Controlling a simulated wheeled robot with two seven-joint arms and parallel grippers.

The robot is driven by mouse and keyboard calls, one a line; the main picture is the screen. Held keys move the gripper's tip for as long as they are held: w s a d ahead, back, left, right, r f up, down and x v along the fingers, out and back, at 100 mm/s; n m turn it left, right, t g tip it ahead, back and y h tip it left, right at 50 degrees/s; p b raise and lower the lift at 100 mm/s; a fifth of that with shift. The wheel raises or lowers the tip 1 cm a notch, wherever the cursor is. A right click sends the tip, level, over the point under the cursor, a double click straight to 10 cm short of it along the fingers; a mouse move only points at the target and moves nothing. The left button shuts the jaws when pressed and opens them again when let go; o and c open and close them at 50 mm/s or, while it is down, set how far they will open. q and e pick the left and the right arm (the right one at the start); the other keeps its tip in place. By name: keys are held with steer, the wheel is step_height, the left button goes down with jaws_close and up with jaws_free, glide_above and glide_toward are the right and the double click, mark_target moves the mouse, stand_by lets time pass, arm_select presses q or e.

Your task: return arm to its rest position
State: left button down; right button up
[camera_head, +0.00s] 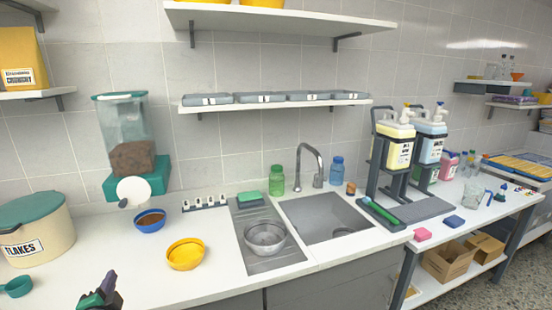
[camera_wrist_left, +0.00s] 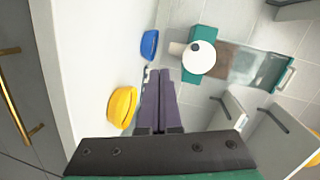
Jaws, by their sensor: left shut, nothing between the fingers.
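My left gripper (camera_head: 106,282) shows at the bottom left of the head view, above the front of the white counter (camera_head: 150,280). In the left wrist view its two purple fingers (camera_wrist_left: 161,76) lie together, shut and empty. It touches nothing that I can see. A yellow bowl (camera_head: 185,254) stands to its right, and a blue bowl (camera_head: 150,220) with brown contents stands farther back. Both bowls also show in the left wrist view, the yellow one (camera_wrist_left: 122,107) and the blue one (camera_wrist_left: 149,44). My right gripper is in neither view.
A flakes bin (camera_head: 35,230) and a teal scoop (camera_head: 17,287) are at the left. A kibble dispenser (camera_head: 128,140) stands at the back. A metal bowl (camera_head: 265,237) sits on the drainer beside the sink (camera_head: 325,219). Pump bottles (camera_head: 395,145) stand in a rack at the right.

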arm_select(q)
steer(key=s+d+f+n+g+h, duration=0.4)
steer(key=s+d+f+g, duration=0.2)
steer(key=s+d+f, duration=0.4)
steer(key=s+d+f+n+g+h, duration=0.4)
steer(key=s+d, duration=0.4)
steer(key=s, duration=0.4)
step_height(320, 180, down, 25)
steer(key=s+a+g+y, duration=0.1)
steer(key=s+g, duration=0.1)
steer(key=s+a+f+g, duration=0.1)
steer(key=s+a+f, duration=0.2)
steer(key=s+f, duration=1)
steer(key=s, duration=0.3)
steer(key=shift+f+g, duration=0.3)
steer(key=shift+f, duration=0.05)
